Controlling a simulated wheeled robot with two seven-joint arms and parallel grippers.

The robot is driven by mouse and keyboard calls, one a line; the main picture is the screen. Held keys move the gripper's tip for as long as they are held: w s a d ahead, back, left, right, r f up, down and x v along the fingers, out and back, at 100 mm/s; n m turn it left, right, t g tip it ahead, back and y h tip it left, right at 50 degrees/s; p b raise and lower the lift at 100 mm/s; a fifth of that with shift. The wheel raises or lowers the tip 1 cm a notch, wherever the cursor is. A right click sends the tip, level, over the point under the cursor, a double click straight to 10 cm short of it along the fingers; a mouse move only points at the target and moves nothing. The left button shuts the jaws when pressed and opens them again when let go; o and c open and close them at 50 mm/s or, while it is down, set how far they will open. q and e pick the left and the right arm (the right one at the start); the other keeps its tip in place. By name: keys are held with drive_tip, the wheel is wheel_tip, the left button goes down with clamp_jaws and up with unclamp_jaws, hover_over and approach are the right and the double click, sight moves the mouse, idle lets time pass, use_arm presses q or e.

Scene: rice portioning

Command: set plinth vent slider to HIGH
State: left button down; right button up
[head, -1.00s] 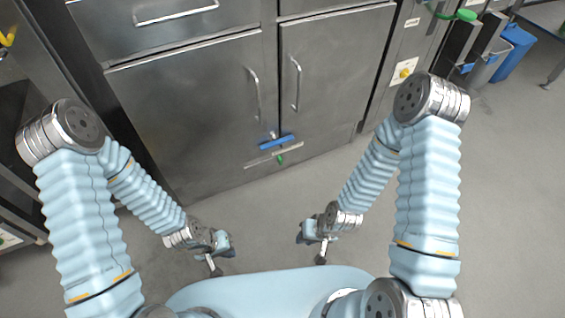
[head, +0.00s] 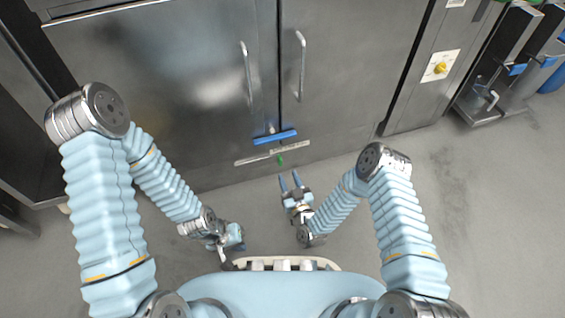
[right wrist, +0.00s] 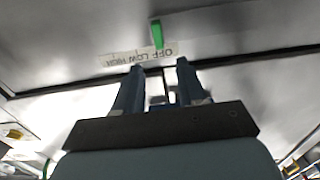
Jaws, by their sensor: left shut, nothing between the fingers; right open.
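The plinth vent slider is a pale strip (head: 252,158) low on the steel cabinet front, with a green knob (head: 280,160) right of its middle. In the right wrist view the label strip (right wrist: 120,58) reads OFF, LOW, HIGH upside down, and the green knob (right wrist: 156,33) stands by OFF. My right gripper (head: 291,182) is open and empty, its fingers pointing at the plinth just below the knob, apart from it. It also shows in the right wrist view (right wrist: 158,75). My left gripper (head: 232,240) is shut and empty, lower left, away from the cabinet.
A blue bar (head: 275,136) sits just above the slider strip. Two cabinet doors with vertical handles (head: 247,75) rise above. A yellow knob (head: 440,68) is on a panel to the right. The grey floor before the plinth is clear.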

sight(281, 160)
drive_tip(key=b+x, duration=0.1)
drive_tip(key=x, duration=0.7)
drive_tip(key=shift+w, duration=0.15)
clamp_jaws()
